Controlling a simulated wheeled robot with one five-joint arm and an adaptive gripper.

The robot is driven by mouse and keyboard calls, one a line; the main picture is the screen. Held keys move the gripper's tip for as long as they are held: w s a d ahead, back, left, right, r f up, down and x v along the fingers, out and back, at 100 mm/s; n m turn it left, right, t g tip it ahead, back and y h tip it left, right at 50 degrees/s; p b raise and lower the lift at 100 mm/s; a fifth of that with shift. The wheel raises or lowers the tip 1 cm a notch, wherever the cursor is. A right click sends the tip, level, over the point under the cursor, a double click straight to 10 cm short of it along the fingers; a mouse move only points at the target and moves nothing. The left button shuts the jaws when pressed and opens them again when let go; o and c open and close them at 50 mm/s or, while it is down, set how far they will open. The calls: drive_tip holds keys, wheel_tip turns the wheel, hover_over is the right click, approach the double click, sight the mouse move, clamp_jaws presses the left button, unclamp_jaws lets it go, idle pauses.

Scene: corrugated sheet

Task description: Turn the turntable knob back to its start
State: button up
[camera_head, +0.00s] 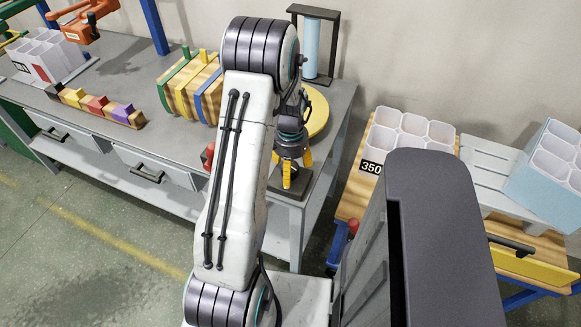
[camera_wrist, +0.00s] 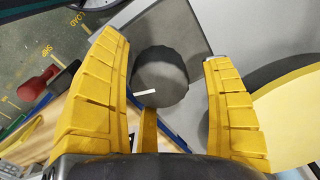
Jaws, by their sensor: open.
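The dark round knob (camera_wrist: 165,72) has a ribbed edge and a short white mark near its lower left in the wrist view. It lies between the two yellow fingers of my gripper (camera_wrist: 163,47), which is open with a gap visible on both sides of the knob. The yellow turntable disc (camera_wrist: 292,115) is at the right of the wrist view. In the head view the disc (camera_head: 318,112) is partly hidden behind my arm. There my gripper (camera_head: 288,176) points down over the dark base at the bench's right end; the knob is not clearly visible.
A striped wooden rack (camera_head: 190,88) and a block with coloured pieces (camera_head: 98,106) stand on the grey bench left of my arm. A frame with a blue cylinder (camera_head: 311,50) stands behind. White bins (camera_head: 408,128) sit on the wooden table at right.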

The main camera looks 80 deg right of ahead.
drive_tip(key=shift+c, duration=0.3)
drive_tip(key=c, duration=1.1)
